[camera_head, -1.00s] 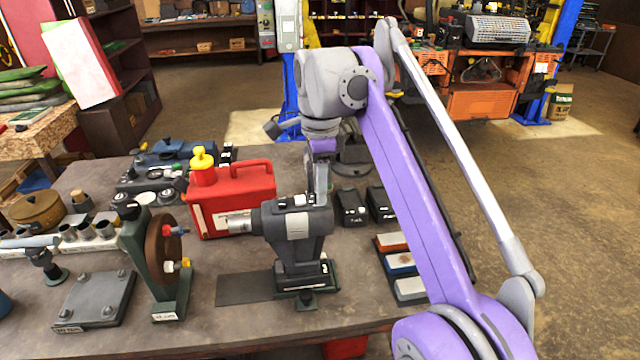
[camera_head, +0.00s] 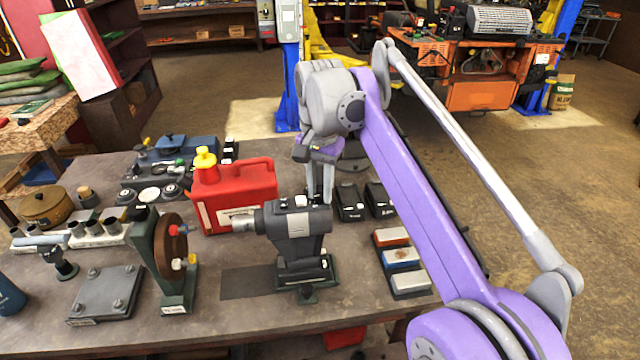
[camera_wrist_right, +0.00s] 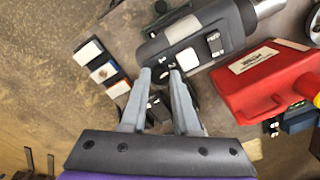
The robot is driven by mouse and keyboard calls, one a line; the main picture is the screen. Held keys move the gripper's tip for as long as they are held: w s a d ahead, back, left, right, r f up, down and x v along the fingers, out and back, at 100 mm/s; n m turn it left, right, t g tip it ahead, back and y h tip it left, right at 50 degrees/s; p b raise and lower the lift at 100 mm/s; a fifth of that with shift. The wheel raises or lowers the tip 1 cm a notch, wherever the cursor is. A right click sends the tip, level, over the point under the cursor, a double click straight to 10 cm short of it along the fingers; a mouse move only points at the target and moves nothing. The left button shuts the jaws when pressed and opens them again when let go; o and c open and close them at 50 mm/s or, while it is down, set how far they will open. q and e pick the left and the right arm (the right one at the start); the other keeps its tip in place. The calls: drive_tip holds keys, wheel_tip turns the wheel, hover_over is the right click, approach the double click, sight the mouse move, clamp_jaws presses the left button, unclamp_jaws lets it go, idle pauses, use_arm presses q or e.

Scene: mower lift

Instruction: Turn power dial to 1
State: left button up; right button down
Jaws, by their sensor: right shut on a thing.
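The power tool (camera_head: 296,225) is a dark grey drill-like body with a silver nose, held upright in a clamp stand on the bench. In the right wrist view its body (camera_wrist_right: 195,35) carries small white number marks near its rear end. My right gripper (camera_wrist_right: 161,73) has its two grey fingers at that rear end, shut on the dark power dial (camera_wrist_right: 161,77), which is mostly hidden between the fingertips. In the head view my right gripper (camera_head: 319,190) reaches down behind the tool, its tips partly hidden. The dial's exact setting cannot be read. My left gripper is not in view.
A red fuel can (camera_head: 235,195) stands left of the tool. Black boxes (camera_head: 350,203) and sharpening blocks (camera_head: 402,258) lie to its right. A wheel on a stand (camera_head: 170,247) and a metal plate (camera_head: 105,290) are at the left.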

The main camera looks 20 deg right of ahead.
drive_tip(key=n+p, duration=0.1)
drive_tip(key=n, duration=0.3)
drive_tip(key=shift+r, duration=0.1)
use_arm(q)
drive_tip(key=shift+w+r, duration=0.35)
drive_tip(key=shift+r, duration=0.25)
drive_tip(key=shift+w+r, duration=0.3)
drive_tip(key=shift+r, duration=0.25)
use_arm(e)
drive_tip(key=shift+n, duration=1.9)
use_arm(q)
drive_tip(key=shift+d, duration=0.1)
use_arm(e)
drive_tip(key=c, duration=0.7)
unclamp_jaws()
drive_tip(key=shift+d, duration=0.1)
drive_tip(key=shift+o, duration=0.2)
